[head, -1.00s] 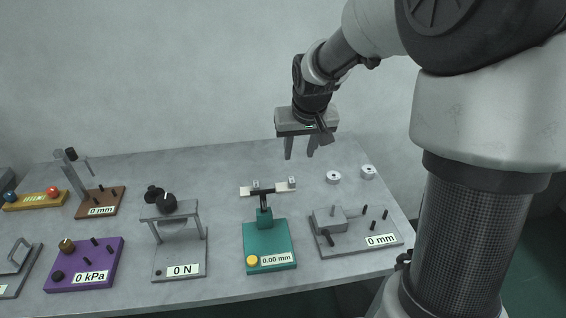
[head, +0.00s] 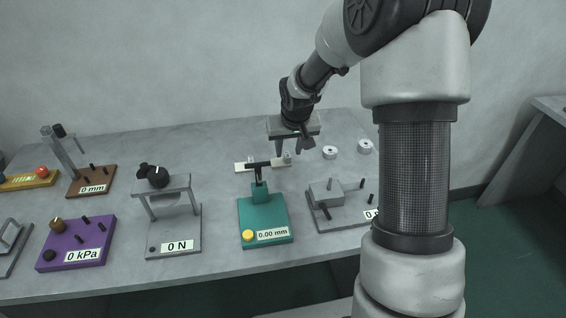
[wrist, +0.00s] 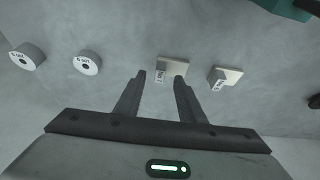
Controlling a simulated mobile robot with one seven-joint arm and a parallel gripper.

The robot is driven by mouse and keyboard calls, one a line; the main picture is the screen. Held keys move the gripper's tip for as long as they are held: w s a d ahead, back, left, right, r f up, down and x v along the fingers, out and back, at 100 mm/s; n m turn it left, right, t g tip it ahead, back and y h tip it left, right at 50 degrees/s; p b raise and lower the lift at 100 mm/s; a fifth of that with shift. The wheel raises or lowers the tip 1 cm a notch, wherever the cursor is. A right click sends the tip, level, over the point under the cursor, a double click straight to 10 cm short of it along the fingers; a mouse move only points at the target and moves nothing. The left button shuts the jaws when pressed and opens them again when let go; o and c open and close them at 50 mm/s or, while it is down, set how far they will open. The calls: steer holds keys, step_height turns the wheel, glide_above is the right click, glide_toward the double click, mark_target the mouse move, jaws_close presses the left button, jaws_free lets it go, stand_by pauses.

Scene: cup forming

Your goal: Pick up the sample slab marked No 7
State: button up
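Two pale slabs lie near each other on the grey table, each with a small upright label. In the wrist view, one slab (wrist: 174,65) is just beyond my fingertips and the other slab (wrist: 229,74) is to its right. The labels are too small and turned to read surely, so I cannot tell which is No 7.
Two white round weights (wrist: 88,63) lie beside the slabs. The teal gauge (head: 264,219) stands close in front of them, with a grey fixture (head: 325,193) to its right. A force stand (head: 174,232) and a purple pressure box (head: 76,243) stand left.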

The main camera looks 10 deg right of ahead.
mark_target(281, 160)
steer(key=shift+x, duration=1.5)
jaws_close()
steer(key=shift+w, duration=0.1)
steer(key=shift+r, duration=0.1)
